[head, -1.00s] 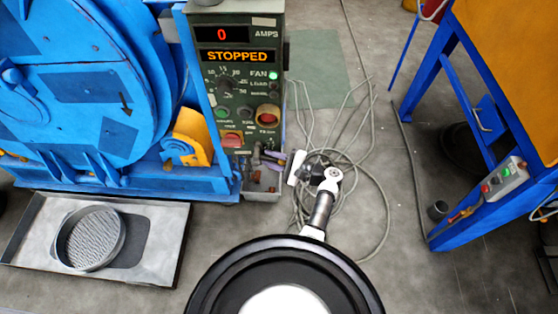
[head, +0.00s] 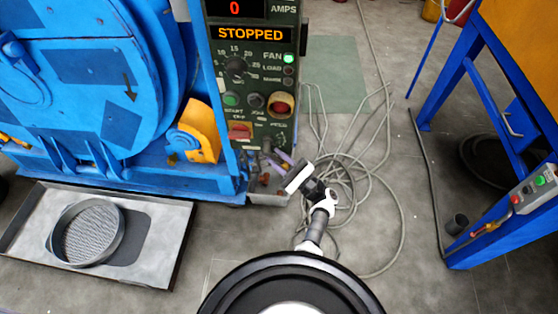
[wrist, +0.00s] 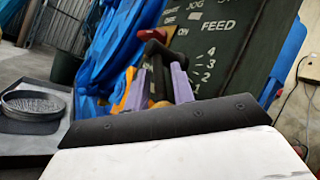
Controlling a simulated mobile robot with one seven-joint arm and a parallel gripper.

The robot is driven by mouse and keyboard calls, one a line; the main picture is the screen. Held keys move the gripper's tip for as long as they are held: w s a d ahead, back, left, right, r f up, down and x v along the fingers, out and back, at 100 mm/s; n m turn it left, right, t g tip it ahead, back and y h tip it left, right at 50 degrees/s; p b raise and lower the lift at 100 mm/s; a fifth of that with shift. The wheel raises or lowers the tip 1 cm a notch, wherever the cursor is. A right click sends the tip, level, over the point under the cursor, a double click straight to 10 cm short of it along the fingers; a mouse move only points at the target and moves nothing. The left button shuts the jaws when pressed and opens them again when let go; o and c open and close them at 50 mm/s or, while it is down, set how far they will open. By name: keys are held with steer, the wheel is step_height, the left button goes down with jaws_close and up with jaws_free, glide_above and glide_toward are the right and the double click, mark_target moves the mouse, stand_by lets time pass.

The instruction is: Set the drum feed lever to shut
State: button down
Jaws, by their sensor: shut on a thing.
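The drum feed lever (wrist: 157,50) shows in the wrist view as a dark handle between my two purple fingers, left of the FEED lettering and a number scale. My gripper (wrist: 166,75) is shut on it. In the head view my gripper (head: 270,157) is at the lower front of the dark green control panel (head: 262,95). There the lever is small and mostly hidden by the fingers. I cannot tell which mark the lever points to. The panel display (head: 250,33) reads STOPPED, with a red 0 above it.
The blue drum machine (head: 80,90) stands left of the panel. A metal tray (head: 165,250) with a round sieve (head: 88,232) lies on the floor in front. Loose cables (head: 385,205) lie right of my arm. A blue-framed stand (head: 470,85) is at the right.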

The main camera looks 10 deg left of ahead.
steer(key=shift+f, duration=0.1)
steer(key=c, duration=1.5)
jaws_free()
steer(key=b+v, duration=0.4)
steer(key=v, duration=0.9)
steer(key=shift+s+d+f, duration=0.2)
steer(key=shift+d+f, duration=0.05)
